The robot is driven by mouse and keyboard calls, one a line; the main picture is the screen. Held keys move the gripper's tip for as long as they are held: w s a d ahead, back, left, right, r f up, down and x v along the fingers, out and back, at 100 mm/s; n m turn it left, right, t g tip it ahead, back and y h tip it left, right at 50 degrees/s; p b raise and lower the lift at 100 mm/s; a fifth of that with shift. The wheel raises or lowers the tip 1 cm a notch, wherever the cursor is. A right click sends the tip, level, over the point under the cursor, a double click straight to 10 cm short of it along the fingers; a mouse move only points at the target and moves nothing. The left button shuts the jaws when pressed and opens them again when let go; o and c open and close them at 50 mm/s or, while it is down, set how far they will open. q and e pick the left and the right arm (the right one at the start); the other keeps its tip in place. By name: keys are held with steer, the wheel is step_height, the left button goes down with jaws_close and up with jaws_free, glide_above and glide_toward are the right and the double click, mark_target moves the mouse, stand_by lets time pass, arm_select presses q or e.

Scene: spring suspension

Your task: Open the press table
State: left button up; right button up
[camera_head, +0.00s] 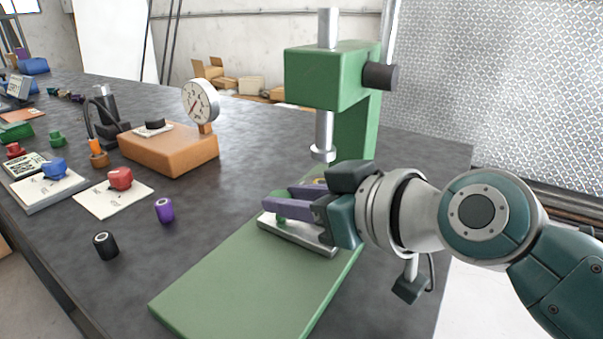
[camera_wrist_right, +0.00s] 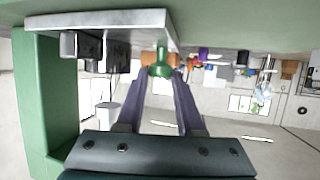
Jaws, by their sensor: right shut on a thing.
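The green press (camera_head: 318,78) stands at the table's right side, with a silver ram (camera_head: 323,135) pointing down. Its press table is a silver metal slab (camera_head: 318,243) low on the green base plate (camera_head: 245,285). The slab also shows in the right wrist view (camera_wrist_right: 100,19), where the picture is upside down. A small green knob (camera_wrist_right: 161,70) sits at the slab's end. My right gripper (camera_head: 279,202) has purple fingers on both sides of this knob and is shut on it. The gripper hides part of the slab in the head view. My left gripper is not in view.
A brown block with a dial gauge (camera_head: 200,102) stands left of the press. A purple cylinder (camera_head: 164,210) and a black cylinder (camera_head: 105,245) stand on the dark table. Red (camera_head: 120,179) and blue (camera_head: 54,168) parts sit farther left. The green base's front is bare.

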jaws_close()
stand_by(0.4)
stand_by(0.4)
steer(key=shift+s+a, duration=0.1)
steer(key=s+a+p, duration=0.2)
steer(key=s, duration=0.1)
steer(key=s+a+p, duration=0.1)
steer(key=s+p, duration=0.1)
steer(key=s, duration=0.1)
steer(key=s+a+p, duration=0.2)
steer(key=s, duration=0.1)
steer(key=shift+s+a+r+p, duration=0.1)
steer(key=shift+s+a+p, duration=0.2)
steer(key=shift+s+p, duration=0.1)
steer(key=shift+s+a, duration=0.25)
steer(key=shift+s, duration=0.15)
